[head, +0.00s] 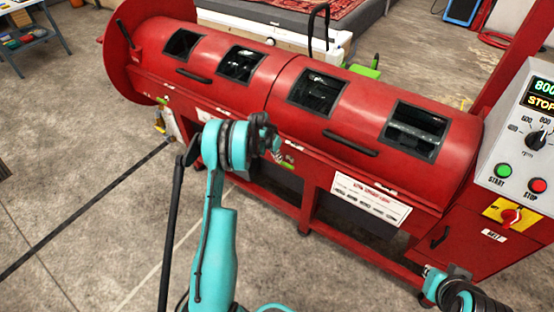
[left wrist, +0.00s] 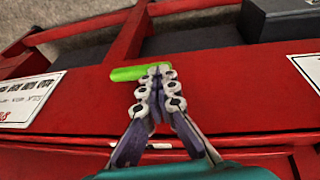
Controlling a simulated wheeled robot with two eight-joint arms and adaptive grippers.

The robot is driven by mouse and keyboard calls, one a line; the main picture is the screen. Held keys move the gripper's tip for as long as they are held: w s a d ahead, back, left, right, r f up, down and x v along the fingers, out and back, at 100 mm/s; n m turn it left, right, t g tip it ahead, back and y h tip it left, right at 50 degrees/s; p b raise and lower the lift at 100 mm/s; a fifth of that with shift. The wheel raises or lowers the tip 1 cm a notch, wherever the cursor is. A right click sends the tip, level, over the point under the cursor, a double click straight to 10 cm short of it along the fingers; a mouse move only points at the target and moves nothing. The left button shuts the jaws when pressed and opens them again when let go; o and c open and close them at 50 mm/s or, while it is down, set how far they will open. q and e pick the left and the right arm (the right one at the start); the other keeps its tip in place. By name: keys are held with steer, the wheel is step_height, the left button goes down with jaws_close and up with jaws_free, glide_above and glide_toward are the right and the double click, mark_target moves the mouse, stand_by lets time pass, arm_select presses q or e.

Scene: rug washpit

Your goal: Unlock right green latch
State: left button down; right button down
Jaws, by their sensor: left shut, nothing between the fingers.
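The green latch (left wrist: 128,73) is a bright green bar on the red front of the machine in the left wrist view. In the head view only a small green piece (head: 288,164) shows beside my left gripper. My left gripper (head: 277,147) is at the machine's front, below the drum. In the left wrist view its fingertips (left wrist: 158,70) are closed together over the latch's right part, which they partly hide. I cannot tell whether they touch it. My right arm shows at the lower right of the head view; its fingers cannot be made out.
The red drum machine (head: 240,75) has windows and black handles along its lid. A white label (head: 370,200) is on its front. A control panel (head: 525,130) with start and stop buttons stands at the right. Bare concrete floor (head: 80,190) lies open at the left.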

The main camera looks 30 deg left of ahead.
arm_select(q)
steer(key=shift+a+f, duration=0.3)
arm_select(e)
steer(key=shift+s+f, duration=0.2)
steer(key=shift+s, duration=0.25)
arm_select(q)
steer(key=shift+a+f+b, duration=0.25)
steer(key=shift+f+b, duration=0.15)
steer(key=shift+f, duration=0.05)
steer(key=shift+a+f+b, duration=0.2)
steer(key=shift+f+b, duration=0.15)
steer(key=shift+f, duration=0.1)
arm_select(e)
steer(key=shift+f, duration=0.55)
arm_select(q)
steer(key=h, duration=0.1)
steer(key=f+h, duration=0.1)
steer(key=shift+f+h, duration=0.25)
steer(key=shift+h, duration=0.15)
arm_select(e)
steer(key=shift+f, duration=0.2)
arm_select(q)
steer(key=shift+f, duration=0.4)
stand_by(0.8)
